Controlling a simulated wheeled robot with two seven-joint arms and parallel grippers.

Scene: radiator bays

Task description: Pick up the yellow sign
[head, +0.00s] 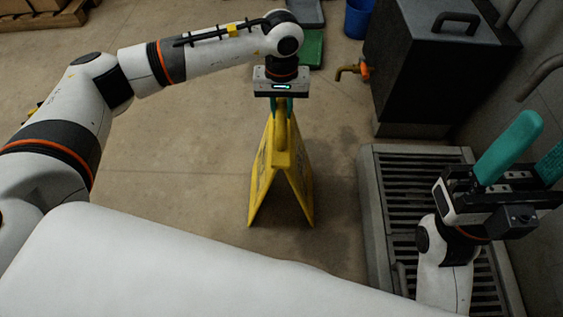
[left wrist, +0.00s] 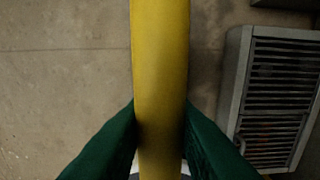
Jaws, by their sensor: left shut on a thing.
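The yellow sign (head: 281,165) is an A-frame that stands upright on the floor in the middle of the head view, its two panels spread. My left gripper (head: 281,103) is above it, pointing down, with its green fingers at the top of the sign. In the left wrist view the fingers are shut on the yellow sign (left wrist: 160,70), one on each side of its narrow top part. My right gripper (head: 516,160) is at the right of the head view, over the grate, with teal fingers apart and nothing seen between them.
A floor grate (head: 405,180) lies right of the sign; it also shows in the left wrist view (left wrist: 233,75). A dark tank (head: 425,70) with an orange-valved tap (head: 364,70) stands behind it. A blue bucket (head: 359,18) and a green mat (head: 312,48) are farther back. Floor left of the sign is clear.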

